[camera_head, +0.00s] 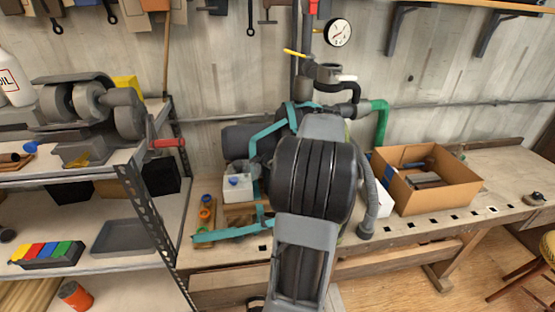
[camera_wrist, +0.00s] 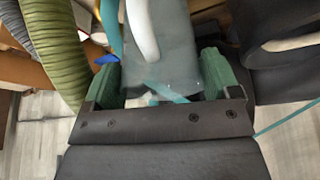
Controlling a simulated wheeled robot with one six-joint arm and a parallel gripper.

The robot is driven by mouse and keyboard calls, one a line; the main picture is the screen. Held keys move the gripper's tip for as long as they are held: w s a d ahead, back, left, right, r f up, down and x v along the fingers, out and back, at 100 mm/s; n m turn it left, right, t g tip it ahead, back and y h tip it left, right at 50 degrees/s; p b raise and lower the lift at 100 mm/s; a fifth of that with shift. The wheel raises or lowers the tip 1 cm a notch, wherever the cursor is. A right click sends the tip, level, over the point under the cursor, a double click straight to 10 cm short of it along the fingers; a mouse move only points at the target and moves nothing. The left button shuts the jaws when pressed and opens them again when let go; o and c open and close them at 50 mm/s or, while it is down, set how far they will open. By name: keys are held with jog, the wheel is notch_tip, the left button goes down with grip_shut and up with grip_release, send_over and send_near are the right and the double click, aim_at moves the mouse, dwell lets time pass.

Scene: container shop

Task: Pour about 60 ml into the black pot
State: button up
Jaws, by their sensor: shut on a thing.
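My gripper (camera_wrist: 160,82) shows in the wrist view, its two green fingers closed on a grey, partly see-through thing (camera_wrist: 178,68). A pale curved piece, perhaps a handle or tube, crosses in front of it. The held thing's contents, if any, cannot be made out. In the head view my arm covers the middle of the bench and hides the gripper and what it holds. I cannot pick out the black pot with certainty in either view.
A teal-framed machine (camera_head: 230,234) stands behind my arm on the bench. A metal shelf unit (camera_head: 150,215) is at left. A ribbed olive hose (camera_wrist: 45,50) runs close left of my gripper.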

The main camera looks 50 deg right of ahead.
jog(key=shift+w+a+r, duration=0.1)
jog(key=w+a+r+n+g+h+b, duration=0.2)
jog(key=w+a+r+n+g+h, duration=0.1)
jog(key=w+a+r+g+h, duration=0.2)
jog(key=shift+w+r+g+h, duration=0.3)
jog(key=shift+w+g+h, duration=0.65)
jog(key=shift+g+h, duration=0.95)
jog(key=shift+w+r+g, duration=0.1)
jog(key=shift+w+g, duration=0.05)
jog(key=shift+g, duration=0.55)
jog(key=shift+w+a+r+n+g+h, duration=0.1)
jog(key=shift+w+a+n+g+h, duration=0.25)
jog(key=shift+w+h, duration=0.2)
jog(key=shift+s+b, duration=0.15)
jog(key=shift+b, duration=0.15)
